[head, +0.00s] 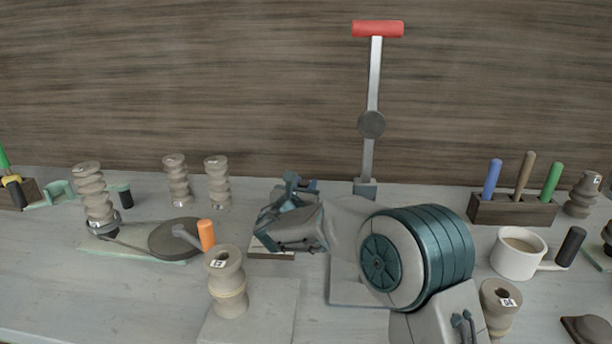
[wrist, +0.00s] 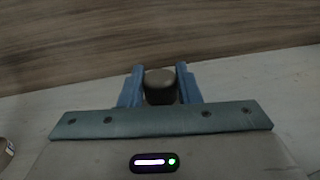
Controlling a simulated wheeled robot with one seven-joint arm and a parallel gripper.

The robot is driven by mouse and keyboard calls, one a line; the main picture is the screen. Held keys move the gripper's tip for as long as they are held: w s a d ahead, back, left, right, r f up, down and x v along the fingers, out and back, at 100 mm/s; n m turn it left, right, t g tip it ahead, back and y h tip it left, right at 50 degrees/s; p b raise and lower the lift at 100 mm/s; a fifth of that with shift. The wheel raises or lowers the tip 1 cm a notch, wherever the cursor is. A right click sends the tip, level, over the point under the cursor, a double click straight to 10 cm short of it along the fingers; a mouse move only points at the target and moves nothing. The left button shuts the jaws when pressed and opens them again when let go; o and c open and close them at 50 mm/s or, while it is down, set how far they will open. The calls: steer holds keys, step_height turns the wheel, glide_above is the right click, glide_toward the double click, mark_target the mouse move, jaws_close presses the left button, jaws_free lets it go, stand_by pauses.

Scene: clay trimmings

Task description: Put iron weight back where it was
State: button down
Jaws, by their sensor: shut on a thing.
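My gripper (wrist: 160,88) is shut on a dark, rounded block, which I take to be the iron weight (wrist: 160,84); it sits between the two blue fingers in the wrist view. In the head view my gripper (head: 296,188) is at the middle of the bench, pointing toward the back wall. The weight is hidden there behind my gripper and wrist. A small pale plate with a dark edge (head: 272,254) shows partly below my gripper. I cannot tell whether the weight touches the bench.
A lever press with a red handle (head: 378,29) stands behind my arm. A crank wheel (head: 178,238) and ribbed clay pieces (head: 228,280) stand left and in front. A tool block (head: 512,209) and white mug (head: 516,254) stand right.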

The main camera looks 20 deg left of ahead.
steer(key=shift+f, duration=0.1)
stand_by(0.3)
steer(key=c, duration=1.1)
jaws_free()
steer(key=shift+f, duration=0.1)
steer(key=shift+o, duration=0.2)
steer(key=s, duration=0.7)
steer(key=shift+s+d, duration=0.2)
steer(key=shift+s, duration=0.1)
